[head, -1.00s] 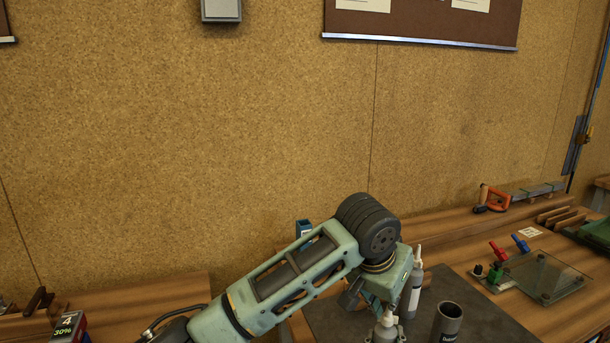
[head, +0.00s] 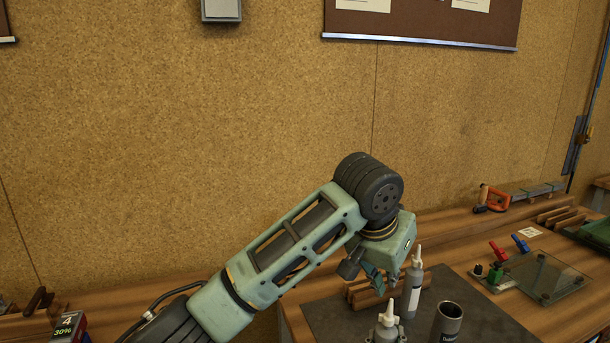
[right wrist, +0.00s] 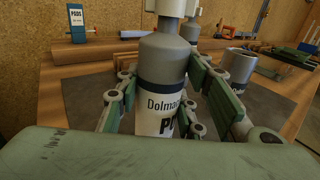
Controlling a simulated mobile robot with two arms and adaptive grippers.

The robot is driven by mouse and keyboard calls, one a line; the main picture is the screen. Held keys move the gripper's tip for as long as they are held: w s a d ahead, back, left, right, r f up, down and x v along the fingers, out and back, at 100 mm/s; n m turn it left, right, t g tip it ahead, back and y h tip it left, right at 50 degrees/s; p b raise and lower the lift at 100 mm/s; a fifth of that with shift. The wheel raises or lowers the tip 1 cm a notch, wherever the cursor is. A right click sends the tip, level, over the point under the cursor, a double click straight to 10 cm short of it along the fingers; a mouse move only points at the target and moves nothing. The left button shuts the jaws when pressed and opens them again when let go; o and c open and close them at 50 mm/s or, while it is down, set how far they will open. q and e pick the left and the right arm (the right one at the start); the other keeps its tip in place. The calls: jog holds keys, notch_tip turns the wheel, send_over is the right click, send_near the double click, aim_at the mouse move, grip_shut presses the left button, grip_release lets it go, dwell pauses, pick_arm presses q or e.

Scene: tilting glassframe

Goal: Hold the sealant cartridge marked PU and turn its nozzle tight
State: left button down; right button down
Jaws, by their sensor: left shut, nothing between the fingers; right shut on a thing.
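The PU cartridge (right wrist: 160,85) is a grey bottle with a dark band and a white label reading "Dolma…" and part of "PU". It stands upright in the right wrist view, with its white nozzle base (right wrist: 168,8) cut off by the top edge. My right gripper (right wrist: 163,105) is shut on its body.
Another nozzled cartridge (head: 413,293) stands just behind, near my left gripper. An open grey cup (head: 448,322) stands to the right on the dark mat (head: 475,312). A glass plate (head: 546,277) with red and blue handled clamps lies farther right. Wooden strips (head: 365,293) lie behind.

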jog(key=c, duration=1.1)
grip_release()
jog(key=shift+s, duration=0.1)
